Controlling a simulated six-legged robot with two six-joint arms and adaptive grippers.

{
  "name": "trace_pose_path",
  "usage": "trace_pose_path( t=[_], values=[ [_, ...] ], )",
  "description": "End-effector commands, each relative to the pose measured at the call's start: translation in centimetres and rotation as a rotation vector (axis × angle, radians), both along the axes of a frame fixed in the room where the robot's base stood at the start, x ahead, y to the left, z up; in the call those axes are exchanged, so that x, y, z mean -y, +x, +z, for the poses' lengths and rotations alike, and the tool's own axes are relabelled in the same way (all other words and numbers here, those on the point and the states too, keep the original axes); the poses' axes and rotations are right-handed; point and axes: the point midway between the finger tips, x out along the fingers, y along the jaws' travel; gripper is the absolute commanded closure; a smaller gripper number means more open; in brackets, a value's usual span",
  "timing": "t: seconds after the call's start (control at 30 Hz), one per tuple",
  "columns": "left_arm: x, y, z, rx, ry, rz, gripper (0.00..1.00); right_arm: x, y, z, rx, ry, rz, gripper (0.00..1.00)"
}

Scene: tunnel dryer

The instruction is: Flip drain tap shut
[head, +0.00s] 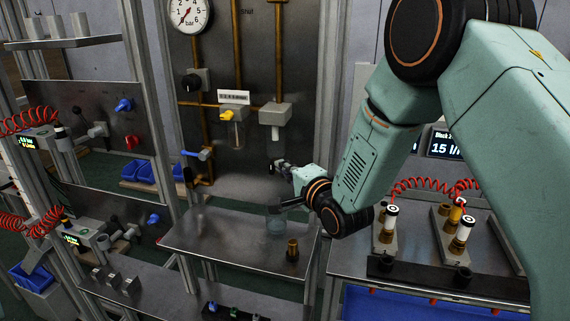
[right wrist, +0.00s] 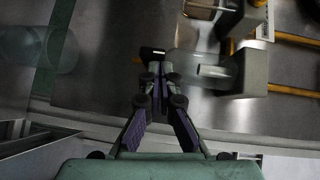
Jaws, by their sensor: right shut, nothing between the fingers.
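My right gripper (head: 275,166) comes in from the right and is shut and empty, in front of the metal panel, below a grey block (head: 275,114) with a pale stub under it. In the right wrist view its closed fingertips (right wrist: 158,70) lie close to a small dark part (right wrist: 152,52) at the end of a clear bowl (right wrist: 186,60). This dark part looks like the drain tap; I cannot tell its lever position or whether the fingers touch it. In the head view the gripper hides that spot. My left gripper is not in view.
A clear jar (head: 276,226) and a brass cylinder (head: 292,250) stand on the metal shelf (head: 215,240) below. A yellow-handled valve (head: 229,115), a blue-handled valve (head: 198,153) and a pressure gauge (head: 189,14) are on the panel. A bench with red coiled hoses (head: 425,184) is at right.

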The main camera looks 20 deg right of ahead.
Motion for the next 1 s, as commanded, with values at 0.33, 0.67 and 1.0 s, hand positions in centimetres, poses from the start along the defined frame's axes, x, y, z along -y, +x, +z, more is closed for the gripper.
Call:
trace_pose_path(
  t=[0.33,0.67,1.0],
  values=[
    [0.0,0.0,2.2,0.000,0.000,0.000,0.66,-0.1,0.1,0.4,-0.075,-0.111,-0.002,1.00],
    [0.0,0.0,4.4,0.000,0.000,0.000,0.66,-0.2,0.1,0.8,-0.148,-0.218,0.002,1.00],
    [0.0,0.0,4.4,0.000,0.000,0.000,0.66,-0.2,0.1,0.5,-0.158,-0.233,0.002,1.00]
  ],
)
